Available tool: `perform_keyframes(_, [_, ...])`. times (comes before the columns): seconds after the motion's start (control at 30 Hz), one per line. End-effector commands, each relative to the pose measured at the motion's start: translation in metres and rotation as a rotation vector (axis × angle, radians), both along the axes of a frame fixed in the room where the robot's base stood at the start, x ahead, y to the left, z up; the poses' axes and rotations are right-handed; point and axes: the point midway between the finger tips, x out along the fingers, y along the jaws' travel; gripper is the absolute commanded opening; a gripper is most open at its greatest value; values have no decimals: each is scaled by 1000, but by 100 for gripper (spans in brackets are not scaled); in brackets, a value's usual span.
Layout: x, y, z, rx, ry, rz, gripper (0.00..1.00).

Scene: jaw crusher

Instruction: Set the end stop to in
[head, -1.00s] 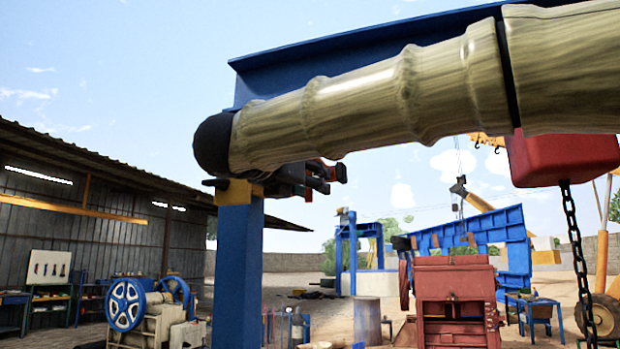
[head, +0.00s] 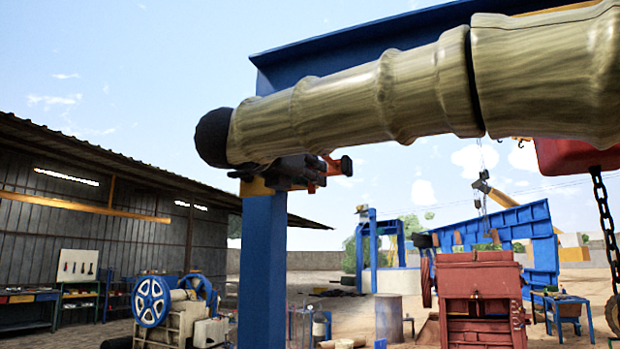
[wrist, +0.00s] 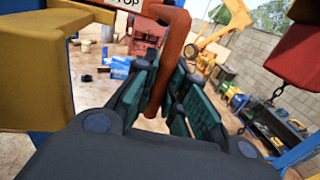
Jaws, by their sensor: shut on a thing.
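The end stop shows in the wrist view as an orange-red bent bar (wrist: 178,38) that runs down between the green finger pads. A white label (wrist: 126,3), partly cut off and ending in "TOP", is above it. My gripper (wrist: 166,88) is shut on the bar. In the head view my gripper (head: 312,174) is beneath my arm's dark end, close to the top of the blue post. An orange end of the stop (head: 342,165) sticks out to its right. My arm hides much of the stop there.
A blue beam (head: 330,66) runs above my arm from the blue post (head: 263,270). A red hoist block (head: 585,156) with a chain (head: 603,215) hangs at the right. A red crusher (head: 480,300) stands below. A yellow block (wrist: 30,65) is close at left in the wrist view.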

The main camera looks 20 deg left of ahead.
Motion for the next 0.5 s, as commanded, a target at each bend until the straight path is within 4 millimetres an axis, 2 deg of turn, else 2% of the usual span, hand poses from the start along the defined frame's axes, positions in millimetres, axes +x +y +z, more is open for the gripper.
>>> perform_keyframes(0.3, [3, -3, -1, -2, 2, -12, 0])
perform_keyframes(0.33, [3, -3, -1, -2, 2, -12, 18])
perform_keyframes(0.4, [3, -3, -1, -2, 2, -12, 31])
perform_keyframes(0.43, [3, -3, -1, -2, 2, -12, 35])
perform_keyframes(0.5, [3, -3, -1, -2, 2, -11, 35])
